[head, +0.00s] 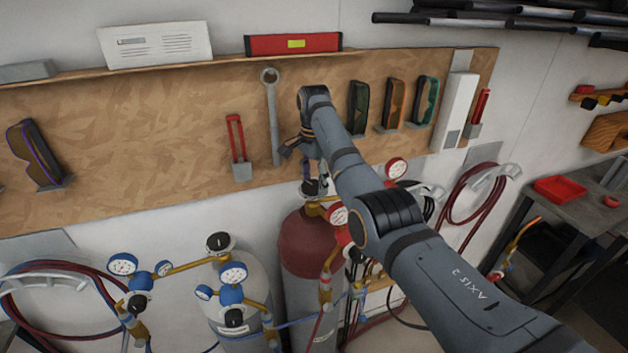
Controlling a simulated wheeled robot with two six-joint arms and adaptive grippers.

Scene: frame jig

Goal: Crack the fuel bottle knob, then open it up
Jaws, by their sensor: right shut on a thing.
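The fuel bottle (303,245) has a dark red shoulder and a grey body, and stands upright against the wall at the middle. Its dark knob (315,187) sits on top of the brass valve, partly hidden by my right gripper and arm. My right gripper (311,176) points down onto the knob from above and is shut on it. The fingertips are small and partly covered by the wrist, so the exact contact is hard to see. My left gripper is not in view.
A grey bottle (239,285) with its own dark knob and blue-ringed gauges stands left of the fuel bottle. Red-rimmed gauges (397,168) sit close to my right arm. A wrench (273,118) hangs on the wooden board behind. Hoses (474,203) hang on both sides.

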